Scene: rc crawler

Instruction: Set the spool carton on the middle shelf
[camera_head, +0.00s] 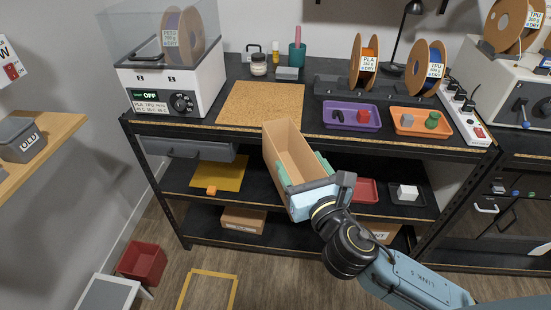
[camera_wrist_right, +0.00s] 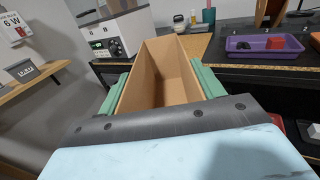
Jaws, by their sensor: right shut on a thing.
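The spool carton (camera_head: 290,145) is a long, open-topped brown box. My right gripper (camera_head: 305,172) is shut on it, with green fingers on both sides of its near end. The carton is in front of the workbench edge, its far end near the worktop's height, apparently tilted. In the right wrist view the empty-looking carton (camera_wrist_right: 160,72) lies between the green fingers (camera_wrist_right: 162,85). The middle shelf (camera_head: 262,193) is below the worktop. A yellow mat (camera_head: 228,174) lies on its left part. The carton and my arm hide the shelf's middle. My left gripper is not in view.
An orange cube (camera_head: 211,190) is by the mat. A red tray (camera_head: 366,188) and a dark tray with a white cube (camera_head: 407,192) occupy the shelf's right. A grey drawer (camera_head: 185,149) hangs above the mat. A cork mat (camera_head: 245,104) and purple tray (camera_head: 345,126) lie on the worktop.

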